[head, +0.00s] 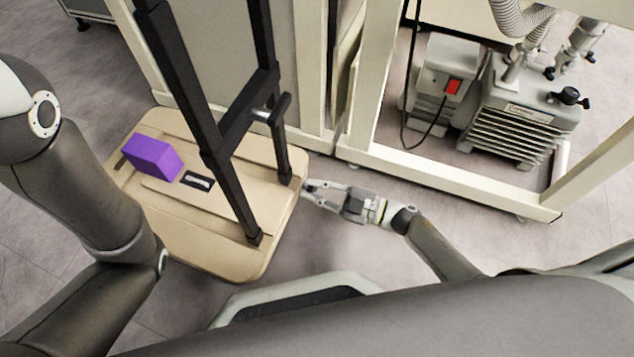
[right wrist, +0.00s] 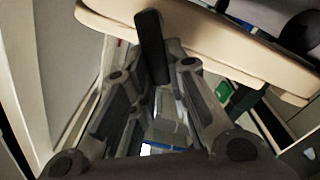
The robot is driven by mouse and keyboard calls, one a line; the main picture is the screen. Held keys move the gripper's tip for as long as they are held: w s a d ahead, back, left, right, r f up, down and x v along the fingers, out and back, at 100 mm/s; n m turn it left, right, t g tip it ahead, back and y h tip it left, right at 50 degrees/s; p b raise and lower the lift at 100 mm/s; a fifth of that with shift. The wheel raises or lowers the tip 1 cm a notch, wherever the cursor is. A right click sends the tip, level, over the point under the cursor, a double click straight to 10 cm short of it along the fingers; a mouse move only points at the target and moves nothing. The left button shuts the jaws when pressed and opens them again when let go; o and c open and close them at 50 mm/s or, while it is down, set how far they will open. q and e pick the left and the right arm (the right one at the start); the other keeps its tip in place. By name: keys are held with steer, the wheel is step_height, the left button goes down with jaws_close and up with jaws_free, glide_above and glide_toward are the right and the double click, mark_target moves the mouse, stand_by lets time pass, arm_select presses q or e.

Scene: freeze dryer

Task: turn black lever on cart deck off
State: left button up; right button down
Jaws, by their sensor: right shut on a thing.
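The tan cart deck (head: 215,255) stands at the left centre of the head view. In the right wrist view a black lever (right wrist: 150,35) stands out against the edge of the cart deck (right wrist: 215,42), its lower end between my fingertips. My right gripper (head: 308,187) is at the deck's right edge. In the right wrist view the gripper (right wrist: 158,75) is shut on the black lever. In the head view the lever is too small or hidden to make out clearly. My left arm shows at the left; its gripper is out of view.
A purple box (head: 152,157) lies on the deck beside a black upright frame (head: 232,135) with a black handle (head: 280,109). A cream rack (head: 450,183) and a pump (head: 520,110) stand behind and to the right. Bare floor lies between rack and cart.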

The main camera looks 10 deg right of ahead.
steer(key=n, duration=0.1)
steer(key=f+n, duration=0.1)
steer(key=shift+s+a+n, duration=0.15)
steer(key=shift+s+n, duration=0.2)
steer(key=shift+n, duration=0.05)
steer(key=n, duration=0.2)
steer(key=b, duration=0.1)
steer(key=shift+s+a+f+n, duration=0.15)
steer(key=shift+s+f+n, duration=0.1)
steer(key=shift+f+n, duration=0.15)
steer(key=n, duration=0.2)
steer(key=shift+s+a+f+n+b, duration=0.1)
steer(key=shift+f+n+b, duration=0.2)
steer(key=shift+f+b, duration=0.1)
steer(key=shift+f+n+b, duration=0.25)
steer(key=shift+n+b, duration=0.05)
steer(key=shift+n, duration=0.45)
steer(key=shift+f+n+b, duration=0.2)
steer(key=shift+n+b, duration=0.1)
steer(key=shift+n, duration=0.45)
steer(key=c, duration=1.4)
jaws_free()
steer(key=shift+s, duration=0.1)
